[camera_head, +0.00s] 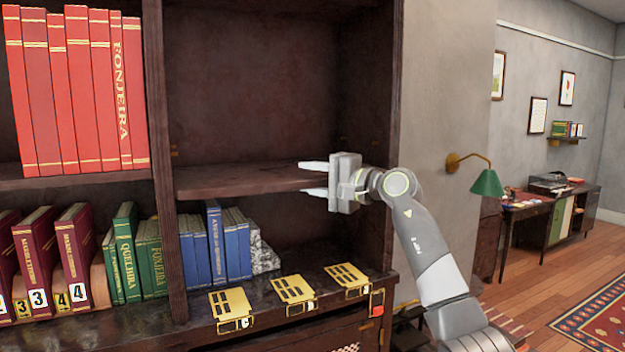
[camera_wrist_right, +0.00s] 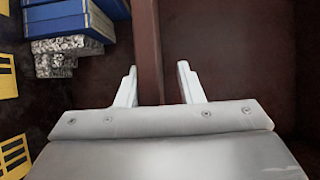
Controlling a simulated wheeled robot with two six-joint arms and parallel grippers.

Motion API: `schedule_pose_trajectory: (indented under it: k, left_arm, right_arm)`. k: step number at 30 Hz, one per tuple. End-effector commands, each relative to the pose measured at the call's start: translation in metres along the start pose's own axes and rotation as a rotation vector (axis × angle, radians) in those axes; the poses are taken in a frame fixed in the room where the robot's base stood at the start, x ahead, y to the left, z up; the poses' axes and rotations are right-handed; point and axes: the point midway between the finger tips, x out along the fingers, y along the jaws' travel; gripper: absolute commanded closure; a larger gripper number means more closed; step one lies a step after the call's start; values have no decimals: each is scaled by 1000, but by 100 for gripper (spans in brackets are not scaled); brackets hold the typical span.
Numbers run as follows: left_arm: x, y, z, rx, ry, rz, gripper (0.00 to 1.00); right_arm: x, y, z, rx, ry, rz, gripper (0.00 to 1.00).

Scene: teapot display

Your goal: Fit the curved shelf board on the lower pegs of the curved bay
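The dark brown shelf board (camera_head: 235,181) lies level across the bay (camera_head: 255,85), at about mid-height. My right gripper (camera_head: 300,178) is at the board's right part, with one pale finger above it and one below. In the right wrist view the board's edge (camera_wrist_right: 147,45) runs between the two fingers (camera_wrist_right: 157,68). A gap shows between the board and the right-hand finger, so the gripper is open around the edge. Whether pegs bear the board is hidden. My left gripper is out of view.
Blue books (camera_head: 216,245) and a grey speckled block (camera_head: 263,255) stand below the board. Gold plates (camera_head: 294,290) lie on the ledge in front. The space above the board is clear.

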Motion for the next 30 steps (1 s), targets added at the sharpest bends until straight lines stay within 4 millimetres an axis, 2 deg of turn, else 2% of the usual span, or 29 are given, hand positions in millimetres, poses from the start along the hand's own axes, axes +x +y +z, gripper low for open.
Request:
schedule_pose_trajectory:
  k: [10,14,19,30]
  left_arm:
    - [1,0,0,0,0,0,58]
    - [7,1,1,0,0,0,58]
    - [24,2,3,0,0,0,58]
    - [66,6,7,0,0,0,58]
  right_arm:
    - [-1,6,-2,7,1,11,58]
    - [-8,7,-2,5,2,9,58]
    - [-35,9,-2,-1,4,7,58]
    - [-127,6,-1,-4,4,3,58]
